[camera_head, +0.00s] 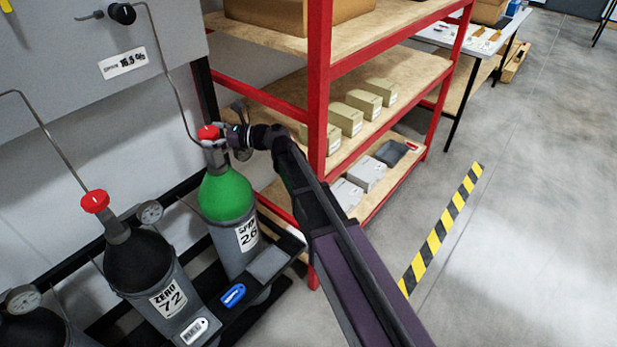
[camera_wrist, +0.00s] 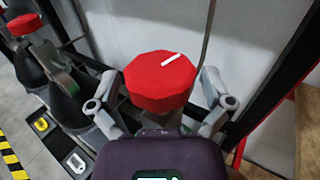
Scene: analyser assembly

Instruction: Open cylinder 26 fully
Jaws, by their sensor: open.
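Cylinder 26 (camera_head: 226,197) is green on top and grey below, with a label reading "SPAN 26". Its red valve knob (camera_head: 209,132) is on top, and the knob also shows large in the wrist view (camera_wrist: 160,82) with a white mark pointing to the upper right. My gripper (camera_head: 222,138) is at the valve. In the wrist view my gripper (camera_wrist: 157,88) has its two fingers apart, one on each side of the red knob. Whether the fingers touch the knob cannot be told.
Cylinder 72 (camera_head: 146,265), black with a red knob (camera_head: 95,201), stands to the left. A pressure gauge (camera_head: 151,212) sits beside it. A red-framed shelf (camera_head: 319,120) with boxes stands close on the right. The floor (camera_head: 500,250) beyond is open, with yellow-black tape (camera_head: 441,229).

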